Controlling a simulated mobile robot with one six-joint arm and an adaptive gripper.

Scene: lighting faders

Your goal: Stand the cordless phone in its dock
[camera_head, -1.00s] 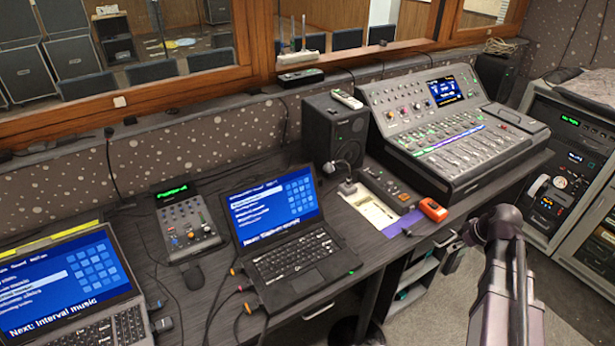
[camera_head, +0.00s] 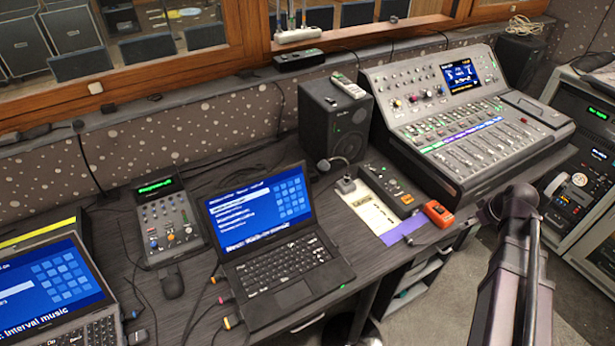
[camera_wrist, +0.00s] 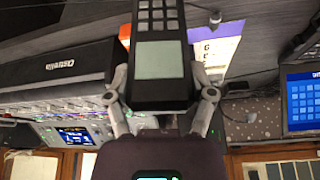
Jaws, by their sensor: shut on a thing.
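My gripper (camera_wrist: 161,98) shows in the wrist view, its two fingers shut on the sides of a dark cordless phone (camera_wrist: 159,57). The phone has a keypad and a pale blank screen facing the wrist camera; its keypad end runs out of the top of the frame. The desk shows upside down behind it. In the head view my arm comes up at the right, and the gripper and phone are not clearly visible. I cannot tell for sure which thing is the dock.
On the desk are a mixer (camera_head: 465,130), a speaker (camera_head: 335,130) with a pale handset-like object (camera_head: 348,86) on top, a gooseneck microphone (camera_head: 344,178), a black control box (camera_head: 385,185), an orange device (camera_head: 438,213) and a laptop (camera_head: 272,235). Floor is open at the right.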

